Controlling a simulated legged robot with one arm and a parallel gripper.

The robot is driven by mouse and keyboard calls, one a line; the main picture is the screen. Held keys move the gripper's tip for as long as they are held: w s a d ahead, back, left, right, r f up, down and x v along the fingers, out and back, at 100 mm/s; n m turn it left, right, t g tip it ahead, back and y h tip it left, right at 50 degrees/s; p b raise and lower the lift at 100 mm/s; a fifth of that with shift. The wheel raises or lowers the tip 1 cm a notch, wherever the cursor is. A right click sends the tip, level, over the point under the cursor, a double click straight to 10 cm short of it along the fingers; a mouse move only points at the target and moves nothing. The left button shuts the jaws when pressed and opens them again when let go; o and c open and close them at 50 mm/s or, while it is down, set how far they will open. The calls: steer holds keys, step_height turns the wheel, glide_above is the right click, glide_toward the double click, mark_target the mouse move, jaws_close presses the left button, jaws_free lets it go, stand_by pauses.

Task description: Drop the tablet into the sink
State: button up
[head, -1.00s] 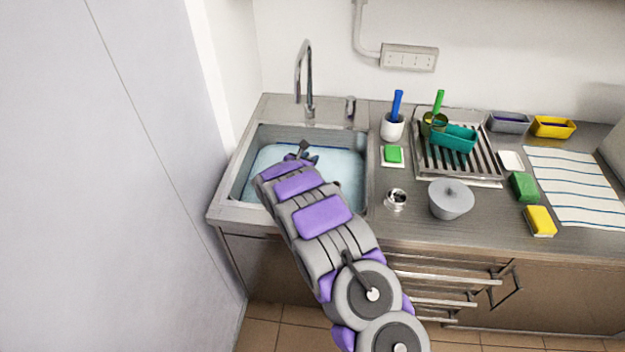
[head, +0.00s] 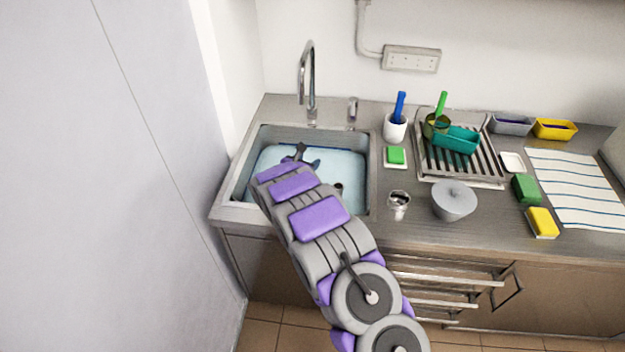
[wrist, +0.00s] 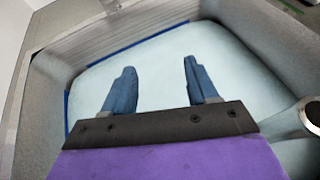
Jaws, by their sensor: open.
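The metal sink (head: 372,165) is at the left end of the counter and holds pale blue water (head: 340,163). My gripper (head: 308,160) is over the sink, partly hidden by my arm in the head view. In the wrist view my gripper (wrist: 157,64) has its two blue fingers wide apart with nothing between them. The water (wrist: 160,95) fills the background behind them, inside the grey sink wall (wrist: 255,25). I cannot make out a tablet in the sink or between the fingers.
A tap (head: 308,80) stands behind the sink. A wall panel (head: 120,180) is left.

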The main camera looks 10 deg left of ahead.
steer(key=p+v, duration=0.1)
steer(key=v, duration=1.5)
steer(key=shift+d, duration=0.25)
steer(key=shift+d+r, duration=0.15)
step_height(320, 180, up, 9)
steer(key=n+g+y, duration=0.2)
steer(key=n+y, duration=0.4)
steer(key=n, duration=0.5)
steer(key=s+d+r+n+g+y, duration=0.25)
steer(key=s+d+r+n, duration=0.25)
steer(key=s+n, duration=0.4)
steer(key=s+d+n+g+h, duration=0.1)
steer(key=s+d+n+g, duration=0.2)
steer(key=s, duration=0.9)
steer(key=s+d+r+n+g+h, duration=0.1)
steer(key=s+d+n+g, duration=0.2)
steer(key=s+d+n, duration=0.7)
steer(key=s+d+n+g+h, duration=0.2)
steer(key=s+d+n+g, duration=0.2)
steer(key=s+d+n, duration=0.3)
steer(key=s+d, duration=0.3)
steer(key=s, duration=0.4)
steer(key=shift+s+r, duration=0.2)
steer(key=shift+s, duration=0.2)
